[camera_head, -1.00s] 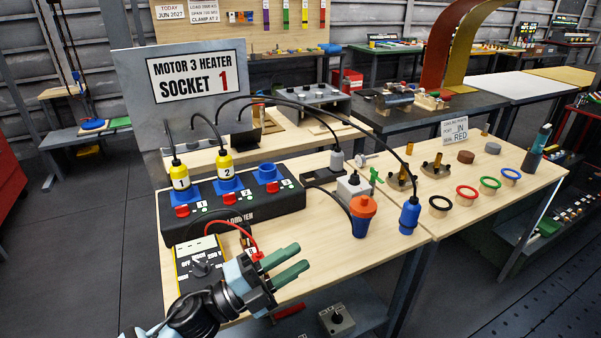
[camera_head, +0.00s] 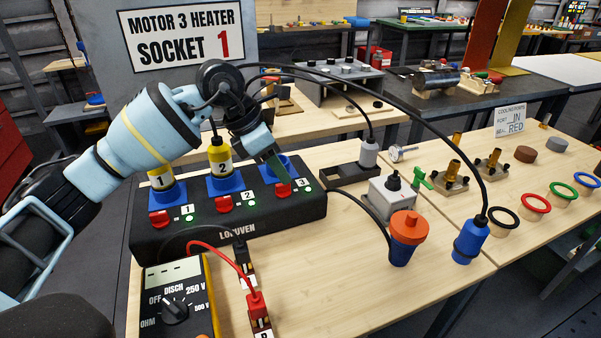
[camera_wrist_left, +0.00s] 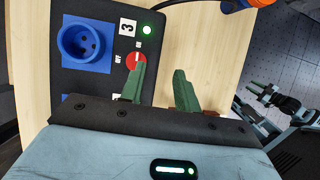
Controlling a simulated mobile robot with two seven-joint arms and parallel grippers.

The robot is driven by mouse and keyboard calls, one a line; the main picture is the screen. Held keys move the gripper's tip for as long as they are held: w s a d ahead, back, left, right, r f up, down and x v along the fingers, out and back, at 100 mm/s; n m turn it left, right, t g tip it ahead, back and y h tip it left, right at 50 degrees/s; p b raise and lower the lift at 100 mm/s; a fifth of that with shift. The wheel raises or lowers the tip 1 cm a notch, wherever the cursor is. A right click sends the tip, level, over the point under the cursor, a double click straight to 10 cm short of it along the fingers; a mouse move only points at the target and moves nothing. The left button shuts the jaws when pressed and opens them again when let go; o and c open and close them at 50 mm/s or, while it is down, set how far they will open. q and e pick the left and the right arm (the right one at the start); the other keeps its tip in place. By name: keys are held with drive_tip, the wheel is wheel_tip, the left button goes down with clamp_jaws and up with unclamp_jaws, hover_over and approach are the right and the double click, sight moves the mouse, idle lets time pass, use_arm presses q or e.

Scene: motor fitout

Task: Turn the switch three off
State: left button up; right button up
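The black power strip (camera_head: 235,228) has three blue sockets, each with a red switch and a green light. Switch three (camera_head: 283,190) is the rightmost red switch, beside the label 3; its green light is lit. In the left wrist view the red switch three (camera_wrist_left: 136,62) sits beside an empty blue socket. My left gripper (camera_head: 277,172) is over this end of the strip. Its green fingers (camera_wrist_left: 160,78) are apart with nothing between them; one fingertip is at the switch, contact unclear. My right gripper (camera_wrist_left: 254,95) shows small at the wrist view's right edge, fingers apart.
Yellow plugs 1 (camera_head: 160,180) and 2 (camera_head: 219,157) stand in the other two sockets. A yellow meter (camera_head: 176,295) with a red lead lies in front. An orange-and-blue plug (camera_head: 404,238) and a blue connector (camera_head: 470,240) stand to the right. Bare wood lies between.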

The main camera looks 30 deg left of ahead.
sight(283, 188)
use_arm(q)
drive_tip(key=shift+y, duration=0.6)
drive_tip(key=shift+w+a+f, duration=0.1)
drive_tip(key=shift+w+f, duration=0.45)
drive_tip(key=shift+f, duration=0.4)
drive_tip(key=shift+w+a+f, duration=0.1)
drive_tip(key=shift+w+f, duration=0.5)
drive_tip(key=shift+f, duration=0.3)
drive_tip(key=shift+w+a+f, duration=0.1)
drive_tip(key=shift+w+f, duration=0.45)
drive_tip(key=shift+f, duration=0.4)
clamp_jaws()
